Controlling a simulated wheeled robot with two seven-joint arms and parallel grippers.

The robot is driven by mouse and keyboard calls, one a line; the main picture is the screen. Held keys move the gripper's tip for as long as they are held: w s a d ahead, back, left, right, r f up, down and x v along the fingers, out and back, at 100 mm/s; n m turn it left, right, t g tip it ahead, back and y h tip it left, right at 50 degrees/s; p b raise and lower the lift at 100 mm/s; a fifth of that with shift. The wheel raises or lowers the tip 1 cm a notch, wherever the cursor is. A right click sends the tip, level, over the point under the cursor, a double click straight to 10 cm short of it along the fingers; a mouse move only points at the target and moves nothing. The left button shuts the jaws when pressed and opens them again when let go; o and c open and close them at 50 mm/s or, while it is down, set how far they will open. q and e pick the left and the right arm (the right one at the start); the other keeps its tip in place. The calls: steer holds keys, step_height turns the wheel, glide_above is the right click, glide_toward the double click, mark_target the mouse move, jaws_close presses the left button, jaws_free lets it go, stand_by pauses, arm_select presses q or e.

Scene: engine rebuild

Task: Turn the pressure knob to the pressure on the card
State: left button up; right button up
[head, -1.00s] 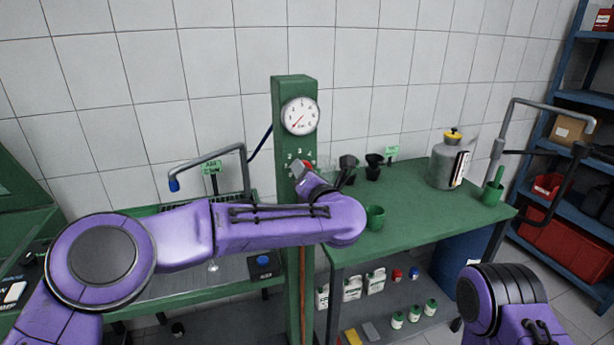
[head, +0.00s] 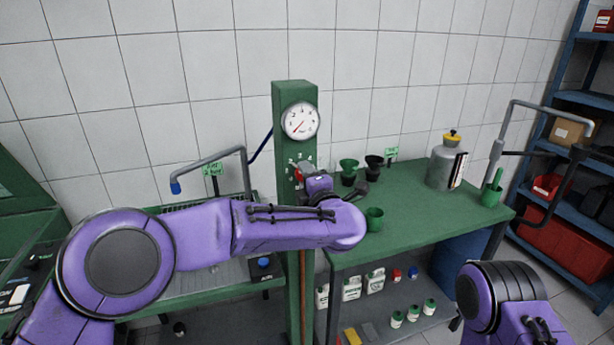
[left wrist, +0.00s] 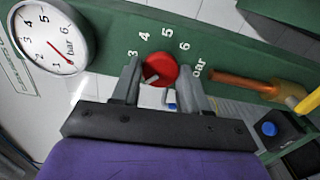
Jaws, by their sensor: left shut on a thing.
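The red pressure knob (left wrist: 162,69) sits on the green post (head: 293,250), below the round gauge (head: 300,120). White numbers 3 to 6 and "bar" curve around the knob in the left wrist view. A pale mark shows at the knob's lower left, on the side nearest the 3. The gauge's red needle points to the lower left in the head view, near the low end. My left gripper (head: 304,182) is shut on the knob, one finger on each side. My right gripper is out of view; only its purple arm shows. I cannot make out a card with a pressure.
A green workbench (head: 420,210) to the right holds funnels, a green cup (head: 374,219) and a grey canister (head: 446,162). A bent grey pipe (head: 210,159) stands left of the post. Bottles stand on the shelf under the bench.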

arm_select(q)
steer(key=shift+d+m, duration=0.1)
steer(key=shift+m, duration=0.2)
stand_by(0.4)
steer(key=o, duration=1)
steer(key=shift+o, duration=0.2)
steer(key=b+v, duration=0.4)
steer(key=v, duration=0.6)
steer(key=shift+s, duration=0.3)
steer(key=shift+d, duration=0.1)
